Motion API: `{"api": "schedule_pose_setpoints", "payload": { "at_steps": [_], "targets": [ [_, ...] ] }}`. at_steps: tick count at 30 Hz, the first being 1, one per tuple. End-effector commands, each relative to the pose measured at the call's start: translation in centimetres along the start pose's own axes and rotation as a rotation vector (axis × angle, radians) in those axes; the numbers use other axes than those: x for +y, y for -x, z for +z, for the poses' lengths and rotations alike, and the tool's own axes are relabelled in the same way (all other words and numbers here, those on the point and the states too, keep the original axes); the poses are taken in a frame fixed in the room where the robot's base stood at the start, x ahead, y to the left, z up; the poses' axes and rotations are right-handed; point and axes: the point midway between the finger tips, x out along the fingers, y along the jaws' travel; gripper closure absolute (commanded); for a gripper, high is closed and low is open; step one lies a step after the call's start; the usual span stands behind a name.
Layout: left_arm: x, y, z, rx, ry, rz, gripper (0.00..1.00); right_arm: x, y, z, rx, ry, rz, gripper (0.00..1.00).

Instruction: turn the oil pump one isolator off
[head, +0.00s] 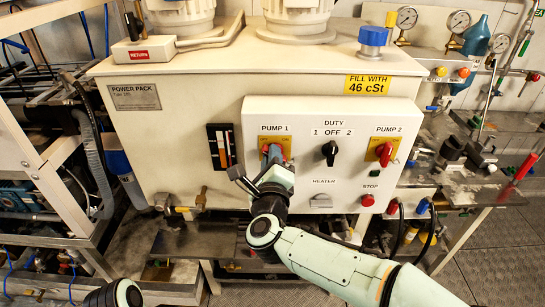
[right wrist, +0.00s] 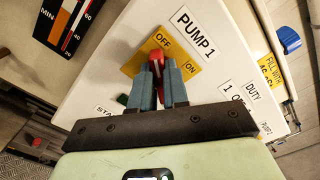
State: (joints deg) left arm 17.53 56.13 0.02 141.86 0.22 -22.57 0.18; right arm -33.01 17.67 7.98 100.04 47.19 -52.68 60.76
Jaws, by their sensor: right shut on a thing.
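The pump 1 isolator (head: 265,149) is a red rotary handle on a yellow plate, under the PUMP 1 label on the white control panel (head: 330,112). In the right wrist view the red handle (right wrist: 157,60) stands between my two fingers, below the OFF and ON marks on the yellow plate (right wrist: 147,57). My right gripper (head: 270,156) is shut on this handle; its fingers (right wrist: 159,70) clasp it from both sides. The gripper hides much of the handle, and I cannot tell its exact angle. My left gripper is out of view.
The panel also carries a black duty switch (head: 330,152), a red pump 2 isolator (head: 385,152) on yellow, a heater switch (head: 321,201) and a red stop button (head: 367,200). A level gauge (head: 221,147) is to the left. Pipes and valves flank the cream tank.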

Motion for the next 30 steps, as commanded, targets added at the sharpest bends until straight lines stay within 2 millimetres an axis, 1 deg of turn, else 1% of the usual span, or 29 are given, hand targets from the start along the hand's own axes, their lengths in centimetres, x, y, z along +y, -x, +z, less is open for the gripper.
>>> {"api": "schedule_pose_setpoints", "payload": {
  "at_steps": [9, 15, 22, 30],
  "targets": [
    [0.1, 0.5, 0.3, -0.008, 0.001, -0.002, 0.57, 0.3, 0.0, -0.1, 0.001, 0.294, 0.002, 1.0],
    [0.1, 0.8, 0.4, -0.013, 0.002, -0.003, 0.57, 0.4, 0.0, -0.1, 0.002, 0.443, 0.002, 1.0],
    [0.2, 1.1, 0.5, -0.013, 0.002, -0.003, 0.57, 0.5, 0.0, -0.2, 0.002, 0.559, 0.001, 1.0],
    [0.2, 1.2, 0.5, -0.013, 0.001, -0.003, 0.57, 0.5, 0.0, -0.2, 0.002, 0.616, 0.0, 1.0]
  ]
}}
